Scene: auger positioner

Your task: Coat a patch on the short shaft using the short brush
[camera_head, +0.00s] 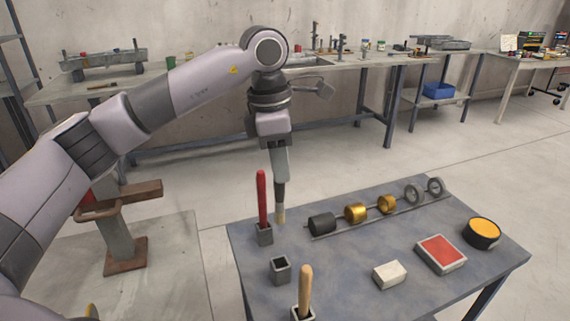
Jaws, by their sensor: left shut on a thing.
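My left gripper (279,176) points straight down over the back left of the blue-grey table. It is shut on a brush (281,213), whose dark upper part and pale tan bristle tip show below the fingers. The rest of the brush is hidden in the grip. The tip is close to the tabletop, between the red-handled tool and the row of parts; I cannot tell if it touches. A thin rail (330,232) carries a black cylinder (322,223), two gold cylinders (355,212) and two grey rings (414,194). I cannot tell which is the short shaft. My right gripper is out of view.
A red-handled tool (262,198) and a wooden-handled tool (305,288) stand in holders; a square holder (281,271) between them is empty. A white block (390,275), a red pad (441,252) and an orange-topped tin (481,233) lie on the right.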

